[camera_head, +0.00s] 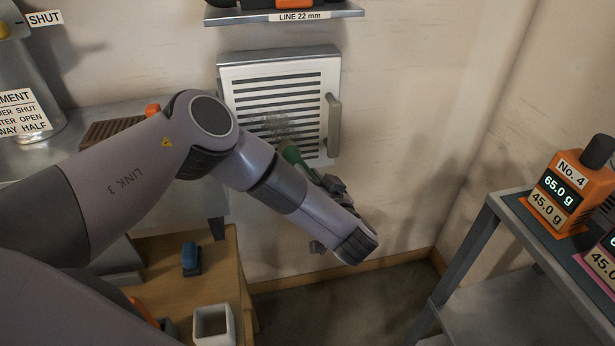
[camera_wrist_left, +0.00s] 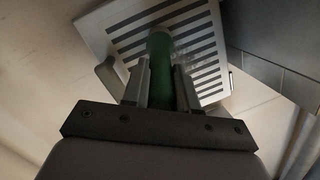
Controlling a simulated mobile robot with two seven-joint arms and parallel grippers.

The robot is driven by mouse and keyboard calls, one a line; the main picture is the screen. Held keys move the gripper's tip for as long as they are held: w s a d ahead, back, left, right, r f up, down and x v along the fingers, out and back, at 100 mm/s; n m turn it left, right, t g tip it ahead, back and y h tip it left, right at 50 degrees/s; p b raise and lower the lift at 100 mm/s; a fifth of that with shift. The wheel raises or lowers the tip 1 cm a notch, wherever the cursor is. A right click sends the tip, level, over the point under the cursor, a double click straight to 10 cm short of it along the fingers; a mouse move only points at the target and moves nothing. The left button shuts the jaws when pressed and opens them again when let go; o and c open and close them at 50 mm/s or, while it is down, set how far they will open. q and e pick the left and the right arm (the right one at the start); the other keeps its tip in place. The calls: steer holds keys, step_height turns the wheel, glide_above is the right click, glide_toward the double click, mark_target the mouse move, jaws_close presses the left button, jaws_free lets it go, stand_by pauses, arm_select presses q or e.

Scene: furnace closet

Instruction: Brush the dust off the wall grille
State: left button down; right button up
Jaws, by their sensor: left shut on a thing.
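The white wall grille (camera_head: 285,82) with dark horizontal slats is on the back wall in the head view. A grey dust patch (camera_head: 275,127) lies over its lower middle slats. The grille also fills the top of the left wrist view (camera_wrist_left: 207,50), tilted. My left gripper (camera_head: 328,185) is just below the grille, mostly hidden behind my arm. It is shut on a green handle (camera_head: 294,156), which also shows between the fingers in the left wrist view (camera_wrist_left: 160,75). The handle points up towards the grille; its far end and any bristles are hidden. My right gripper is not in view.
A grey upright handle (camera_head: 333,125) sticks out at the grille's right edge. A shelf (camera_head: 285,15) is above it. A wooden table (camera_head: 165,250) holds a blue object (camera_head: 191,259) and a white open box (camera_head: 213,325).

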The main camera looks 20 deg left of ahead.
arm_select(q)
steer(key=shift+a, duration=0.1)
steer(key=s+a+p, duration=0.2)
steer(key=a+p, duration=0.1)
steer(key=shift+s+a, duration=0.25)
steer(key=shift+s, duration=0.1)
stand_by(0.7)
